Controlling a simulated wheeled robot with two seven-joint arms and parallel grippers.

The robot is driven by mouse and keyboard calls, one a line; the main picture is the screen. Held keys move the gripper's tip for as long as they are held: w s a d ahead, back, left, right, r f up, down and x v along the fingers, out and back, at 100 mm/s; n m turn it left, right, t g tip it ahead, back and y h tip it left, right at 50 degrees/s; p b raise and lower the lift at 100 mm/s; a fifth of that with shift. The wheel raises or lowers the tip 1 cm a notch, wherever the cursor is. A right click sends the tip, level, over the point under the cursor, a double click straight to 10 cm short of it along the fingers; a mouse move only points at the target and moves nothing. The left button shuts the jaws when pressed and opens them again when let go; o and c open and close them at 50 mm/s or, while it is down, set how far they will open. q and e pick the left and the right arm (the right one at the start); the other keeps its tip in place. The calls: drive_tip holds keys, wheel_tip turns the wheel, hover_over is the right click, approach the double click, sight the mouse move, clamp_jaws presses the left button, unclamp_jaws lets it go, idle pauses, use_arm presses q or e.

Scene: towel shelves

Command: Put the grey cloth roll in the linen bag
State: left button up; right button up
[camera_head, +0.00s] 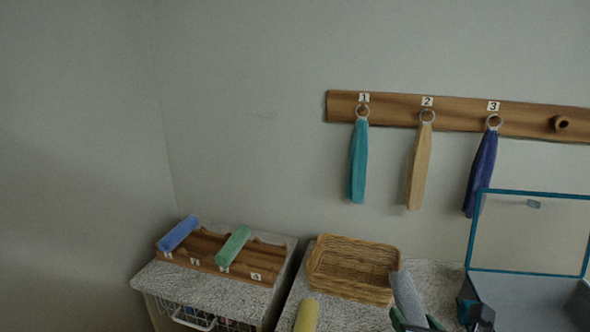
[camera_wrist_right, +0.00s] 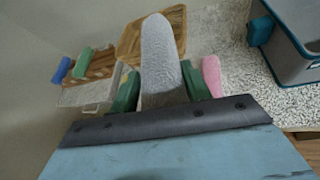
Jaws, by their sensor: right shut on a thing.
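The grey cloth roll (camera_head: 407,297) stands tilted between the green fingers of my right gripper (camera_head: 415,319), at the bottom of the head view. In the right wrist view the roll (camera_wrist_right: 160,50) rises from between the two fingers (camera_wrist_right: 158,88), which are shut on it. A grey, box-shaped bag with teal edging (camera_head: 530,292), which I take for the linen bag, is at the lower right with its lid raised. The roll is left of this bag and apart from it. The bag also shows in the right wrist view (camera_wrist_right: 293,55). My left gripper is not in view.
A wicker basket (camera_head: 350,268) is behind the roll. A wooden rack (camera_head: 205,247) holds a blue roll (camera_head: 178,233) and a green roll (camera_head: 234,246). A yellow roll (camera_head: 306,316) is at the bottom; a pink one (camera_wrist_right: 211,76) shows beside my gripper. Three towels hang on a wall rail (camera_head: 455,115).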

drive_tip(key=shift+r, duration=0.15)
idle(0.6)
drive_tip(key=shift+m+h, duration=0.7)
drive_tip(key=shift+m, duration=0.1)
drive_tip(key=w+f+p, duration=0.1)
drive_tip(key=p, duration=0.1)
drive_tip(key=w+a+p, duration=0.1)
drive_tip(key=w+a+f+p, duration=0.1)
drive_tip(key=w+p, duration=0.1)
drive_tip(key=shift+w+f+p, duration=0.1)
drive_tip(key=shift+f+p, duration=0.2)
drive_tip(key=a+f+p, duration=0.1)
drive_tip(key=a+f, duration=0.1)
drive_tip(key=w+a+f+p, duration=0.1)
drive_tip(key=a+p, duration=0.1)
drive_tip(key=shift+w+a+f, duration=0.15)
drive_tip(key=shift+a+f, duration=0.1)
drive_tip(key=shift+f, duration=0.1)
wheel_tip(320, 180, down, 8)
drive_tip(key=shift+f+b, duration=0.1)
drive_tip(key=shift+b, duration=0.85)
drive_tip(key=shift+f, duration=0.65)
